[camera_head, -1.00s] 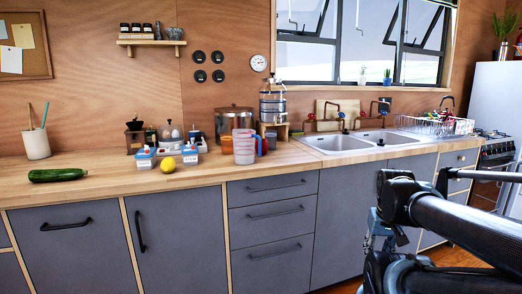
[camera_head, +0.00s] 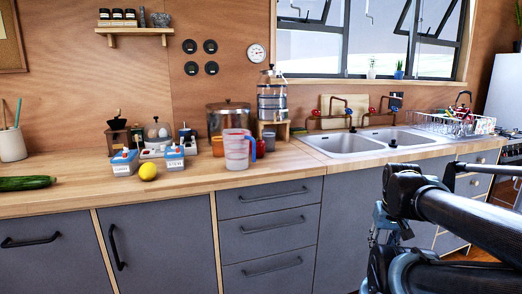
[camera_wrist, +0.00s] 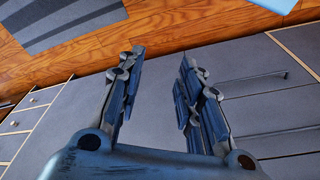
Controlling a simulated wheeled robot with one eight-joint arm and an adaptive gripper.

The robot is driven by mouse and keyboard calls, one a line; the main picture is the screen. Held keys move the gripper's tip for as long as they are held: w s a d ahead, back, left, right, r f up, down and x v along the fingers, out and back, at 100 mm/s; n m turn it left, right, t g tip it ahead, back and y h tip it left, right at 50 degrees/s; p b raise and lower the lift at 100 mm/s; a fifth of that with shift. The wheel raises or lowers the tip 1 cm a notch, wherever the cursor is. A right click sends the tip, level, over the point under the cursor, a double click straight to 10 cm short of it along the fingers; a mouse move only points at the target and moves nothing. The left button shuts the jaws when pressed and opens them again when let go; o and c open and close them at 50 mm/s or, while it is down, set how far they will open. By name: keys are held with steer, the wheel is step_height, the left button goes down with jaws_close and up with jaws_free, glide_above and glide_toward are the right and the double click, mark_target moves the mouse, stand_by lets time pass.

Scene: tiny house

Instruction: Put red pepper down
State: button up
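I cannot make out a red pepper in either view. My gripper (camera_wrist: 162,57) is open in the wrist view, with its two blue-grey fingers apart and nothing visible between them. Cabinet fronts and wooden floor show beyond the fingers. In the head view my arm reaches in from the right, in front of the lower cabinets, and the fingers are not clear there. The wooden countertop (camera_head: 75,201) runs along the wall, apart from my gripper.
The counter holds a green cucumber (camera_head: 24,183), a lemon (camera_head: 148,171), two small blue-and-white containers, a clear pitcher (camera_head: 236,152) and a large pot (camera_head: 215,117). A double sink (camera_head: 350,144) and dish rack (camera_head: 455,125) are at right. The counter's front edge is mostly clear.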

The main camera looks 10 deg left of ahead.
steer(key=shift+o, duration=0.6)
steer(key=shift+a, duration=0.15)
steer(key=o, duration=0.5)
steer(key=shift+s+a+r, duration=0.1)
steer(key=shift+s+r, duration=0.1)
steer(key=shift+o, duration=0.6)
steer(key=w+a+r+m+y, duration=0.3)
steer(key=w+a+r+m, duration=0.2)
steer(key=a, duration=0.3)
steer(key=shift+w+r+y, duration=0.3)
steer(key=shift+w+r, duration=0.1)
steer(key=shift+w, duration=0.15)
steer(key=m+y, duration=1.2)
steer(key=m, duration=0.6)
glide_toward(258, 140)
steer(key=shift+g, duration=0.4)
steer(key=a, duration=0.1)
steer(key=w+a, duration=0.1)
steer(key=a, duration=0.2)
steer(key=shift+w+f, duration=0.15)
steer(key=shift+w, duration=0.2)
steer(key=shift+x, duration=3)
